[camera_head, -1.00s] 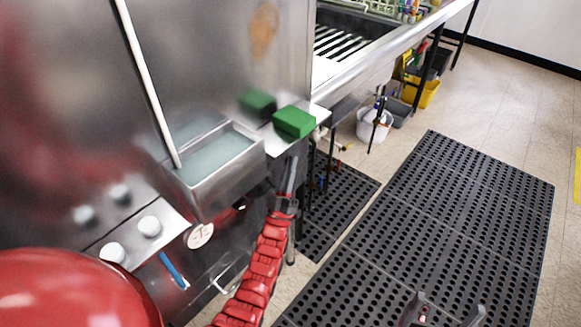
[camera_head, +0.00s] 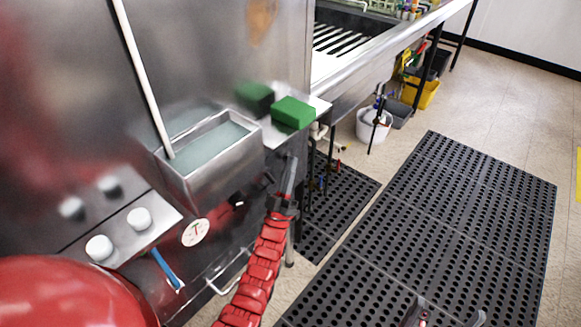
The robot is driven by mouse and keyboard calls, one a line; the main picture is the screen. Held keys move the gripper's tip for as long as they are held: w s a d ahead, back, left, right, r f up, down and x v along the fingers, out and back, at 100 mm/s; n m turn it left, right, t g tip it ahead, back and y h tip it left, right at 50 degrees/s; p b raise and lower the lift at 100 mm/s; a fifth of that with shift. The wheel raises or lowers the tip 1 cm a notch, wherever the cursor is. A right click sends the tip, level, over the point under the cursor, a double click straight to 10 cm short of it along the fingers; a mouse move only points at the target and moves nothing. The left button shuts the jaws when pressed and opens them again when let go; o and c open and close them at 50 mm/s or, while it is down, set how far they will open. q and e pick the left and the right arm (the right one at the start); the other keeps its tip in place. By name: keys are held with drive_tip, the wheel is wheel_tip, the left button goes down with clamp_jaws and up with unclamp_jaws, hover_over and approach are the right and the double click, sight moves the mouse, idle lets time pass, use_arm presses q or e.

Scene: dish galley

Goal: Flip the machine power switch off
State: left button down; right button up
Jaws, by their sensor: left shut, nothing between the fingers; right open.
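The machine is a large stainless steel body (camera_head: 215,60) on the left. Its sloped panel carries white round knobs (camera_head: 139,218), with a round dial (camera_head: 195,232) and a blue handle (camera_head: 166,268) close by. I cannot clearly tell which part is the power switch; a small dark fitting or reflection (camera_head: 238,201) shows right of the dial. My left gripper (camera_head: 291,170) is shut and empty, pointing up beside the machine's right front edge, below the green block. My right gripper (camera_head: 450,318) is open and empty at the bottom edge, over the mat, partly cut off.
A green block (camera_head: 293,113) lies on a small steel ledge. A steel tray (camera_head: 215,170) juts from the machine front, with a white rod (camera_head: 142,80) above. A white bucket (camera_head: 373,125) stands under the counter (camera_head: 400,45). Black mats (camera_head: 440,220) cover the open floor at right.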

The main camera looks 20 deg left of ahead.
use_arm(q)
drive_tip(key=v, duration=1.7)
drive_tip(key=shift+f, duration=0.2)
